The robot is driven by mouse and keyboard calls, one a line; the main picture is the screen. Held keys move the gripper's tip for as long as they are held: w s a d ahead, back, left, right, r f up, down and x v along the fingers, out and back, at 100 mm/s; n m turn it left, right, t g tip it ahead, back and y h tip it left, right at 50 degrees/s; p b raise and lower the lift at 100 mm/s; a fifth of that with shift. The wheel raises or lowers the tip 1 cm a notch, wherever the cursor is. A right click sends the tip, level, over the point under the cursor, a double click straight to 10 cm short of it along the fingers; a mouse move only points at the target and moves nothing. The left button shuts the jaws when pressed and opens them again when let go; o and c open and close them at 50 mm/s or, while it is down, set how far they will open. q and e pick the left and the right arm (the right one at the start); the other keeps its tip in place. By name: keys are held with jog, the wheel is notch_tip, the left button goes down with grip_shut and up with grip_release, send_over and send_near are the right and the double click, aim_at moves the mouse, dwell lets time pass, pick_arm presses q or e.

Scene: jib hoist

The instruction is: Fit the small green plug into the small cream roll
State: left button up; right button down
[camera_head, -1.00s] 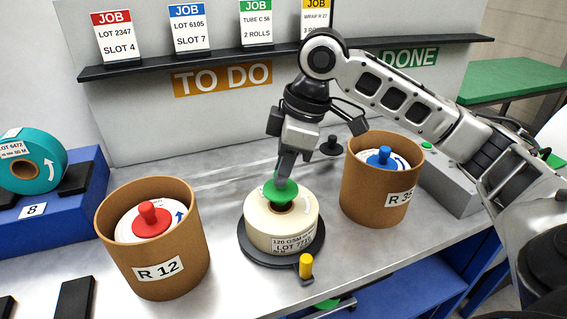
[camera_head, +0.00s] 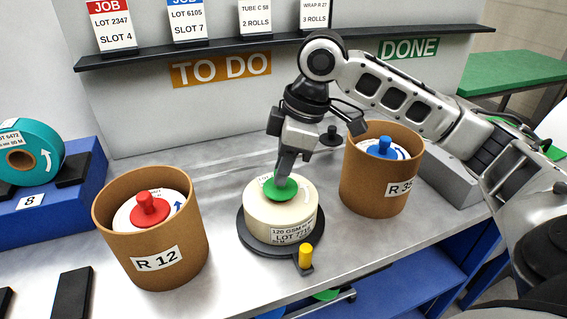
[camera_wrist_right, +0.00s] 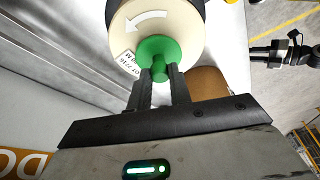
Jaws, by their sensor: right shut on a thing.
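The small cream roll (camera_head: 268,219) lies flat on a round black base on the bench, in the middle of the head view. The green plug (camera_head: 283,190) sits at the roll's centre, its wide flange covering the hole. My right gripper (camera_head: 281,174) is above the roll, shut on the plug's knob. The right wrist view shows both fingers on the green knob (camera_wrist_right: 160,68) and the flange against the cream face (camera_wrist_right: 135,22). The flange looks level with the roll's top; the part inside the hole is hidden. My left gripper is not in view.
A brown tub (camera_head: 117,235) with a red-knobbed roll stands to the left. Another brown tub (camera_head: 372,190) with a blue-knobbed roll stands close on the right. A yellow peg (camera_head: 305,254) is at the base's front. A teal roll (camera_head: 36,160) rests on a blue stand at far left.

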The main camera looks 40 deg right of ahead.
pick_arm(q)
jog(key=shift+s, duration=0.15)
pick_arm(e)
jog(key=shift+f, duration=0.1)
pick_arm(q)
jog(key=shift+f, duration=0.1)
pick_arm(e)
jog(key=shift+f, duration=0.5)
jog(key=c, duration=1.2)
grip_release()
pick_arm(q)
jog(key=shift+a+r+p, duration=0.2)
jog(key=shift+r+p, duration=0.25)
jog(key=shift+p, duration=0.7)
pick_arm(e)
jog(key=v, duration=1.6)
jog(key=shift+s, duration=0.1)
